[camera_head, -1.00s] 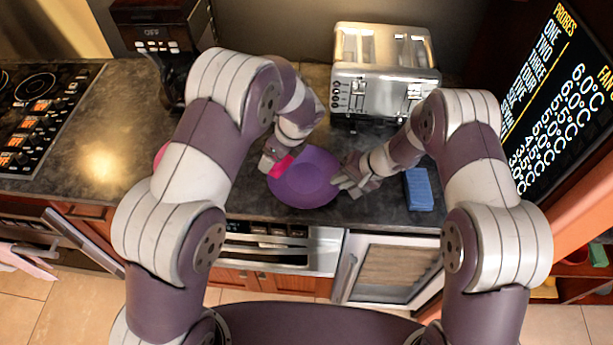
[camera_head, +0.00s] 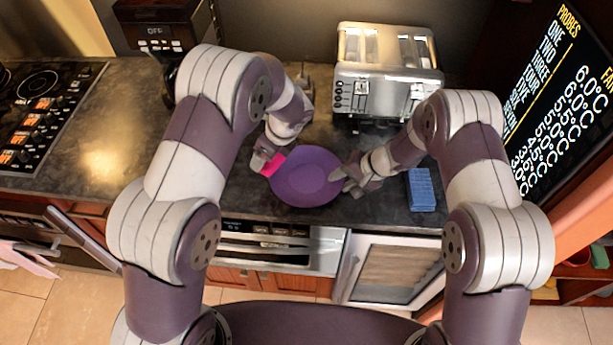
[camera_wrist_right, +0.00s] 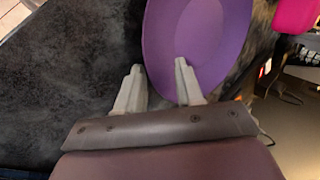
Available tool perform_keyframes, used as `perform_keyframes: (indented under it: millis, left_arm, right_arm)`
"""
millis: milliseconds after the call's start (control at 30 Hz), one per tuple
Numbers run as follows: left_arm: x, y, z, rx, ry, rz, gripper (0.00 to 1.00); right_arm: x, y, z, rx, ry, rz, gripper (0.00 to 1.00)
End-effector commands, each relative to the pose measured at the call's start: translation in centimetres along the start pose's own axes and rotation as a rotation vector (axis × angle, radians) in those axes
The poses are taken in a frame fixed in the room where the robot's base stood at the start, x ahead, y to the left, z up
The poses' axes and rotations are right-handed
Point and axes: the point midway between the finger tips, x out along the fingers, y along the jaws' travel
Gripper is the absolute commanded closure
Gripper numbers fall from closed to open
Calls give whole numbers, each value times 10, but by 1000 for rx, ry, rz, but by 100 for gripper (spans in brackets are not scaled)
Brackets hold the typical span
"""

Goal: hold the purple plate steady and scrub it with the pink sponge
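The purple plate (camera_head: 306,178) is over the dark counter near its front edge, between my two grippers. It also shows in the right wrist view (camera_wrist_right: 200,40). The pink sponge (camera_head: 272,166) is at my left gripper (camera_head: 265,161), by the plate's upper left rim; the gripper appears shut on it, its fingertips partly hidden. The sponge shows at the top right of the right wrist view (camera_wrist_right: 297,14). My right gripper (camera_head: 343,180) is at the plate's right rim. Its fingers stand apart, one overlapping the plate and one beyond its edge; contact is unclear.
A blue sponge (camera_head: 420,189) lies on the counter right of my right gripper. A silver toaster (camera_head: 388,75) stands behind the plate. A coffee maker (camera_head: 160,40) stands at the back left, with a stovetop (camera_head: 45,110) further left. A dark display panel (camera_head: 560,100) borders the right.

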Motion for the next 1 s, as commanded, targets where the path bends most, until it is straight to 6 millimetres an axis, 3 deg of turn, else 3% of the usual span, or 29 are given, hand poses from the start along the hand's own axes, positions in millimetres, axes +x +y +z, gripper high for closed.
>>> perform_keyframes:
  millis: [367,733,1000]
  left_arm:
    - [0,0,0,0,0,0,80]
    - [0,0,0,0,0,0,80]
    - [0,0,0,0,0,0,80]
  right_arm:
    - [-6,2,0,3,2,4,57]
    - [-96,0,1,-1,3,0,57]
    - [-120,0,2,-1,0,1,57]
